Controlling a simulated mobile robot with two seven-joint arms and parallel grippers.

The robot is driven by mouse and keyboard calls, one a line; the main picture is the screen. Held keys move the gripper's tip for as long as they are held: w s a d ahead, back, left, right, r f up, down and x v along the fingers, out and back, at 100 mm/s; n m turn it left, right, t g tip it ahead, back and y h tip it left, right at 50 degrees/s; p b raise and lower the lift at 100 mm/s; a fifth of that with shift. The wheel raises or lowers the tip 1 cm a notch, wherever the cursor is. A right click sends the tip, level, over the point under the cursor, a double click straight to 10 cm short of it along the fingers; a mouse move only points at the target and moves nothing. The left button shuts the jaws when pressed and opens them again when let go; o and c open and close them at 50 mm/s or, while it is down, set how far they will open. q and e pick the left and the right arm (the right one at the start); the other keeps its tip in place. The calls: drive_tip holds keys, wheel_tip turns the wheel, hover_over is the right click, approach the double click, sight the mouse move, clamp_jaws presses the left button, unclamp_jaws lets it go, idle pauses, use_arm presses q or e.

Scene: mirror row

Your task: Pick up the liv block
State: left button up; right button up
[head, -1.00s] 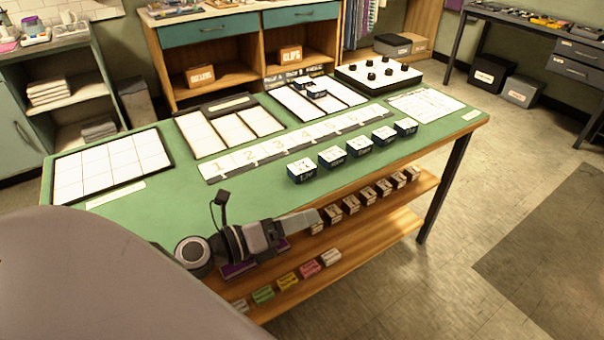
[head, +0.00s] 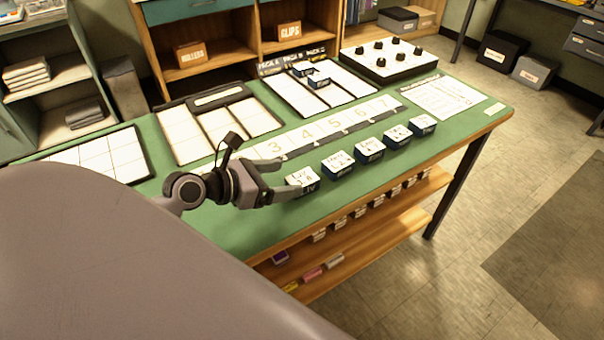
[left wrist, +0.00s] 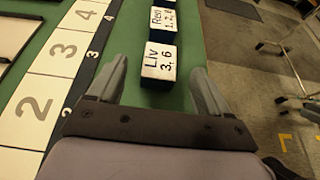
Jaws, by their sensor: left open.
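The liv block (head: 303,179) is a small dark blue block with a white top. It stands at the left end of a row of similar blocks near the front edge of the green table. In the left wrist view the liv block (left wrist: 159,63) reads "Liv 3, 6" and lies between and just ahead of the fingertips. My left gripper (head: 290,182) is open, its fingers pointing right toward the block. In the left wrist view the open gripper (left wrist: 160,78) has a finger on each side of the block's near part. My right gripper is not in view.
The block with "Ren" on it (left wrist: 164,20) stands close beyond the liv block. A numbered white strip (head: 320,134) runs behind the row. White-panelled boards (head: 205,128) lie farther back. A shelf (head: 370,245) under the table holds more blocks.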

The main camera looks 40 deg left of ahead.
sight(300, 179)
use_arm(q)
drive_tip(key=shift+f+x, duration=0.2)
drive_tip(key=shift+x, duration=1.55)
drive_tip(key=shift+f+x, duration=0.15)
drive_tip(key=shift+x, duration=1.6)
drive_tip(key=shift+s, duration=0.15)
drive_tip(key=c, duration=1.1)
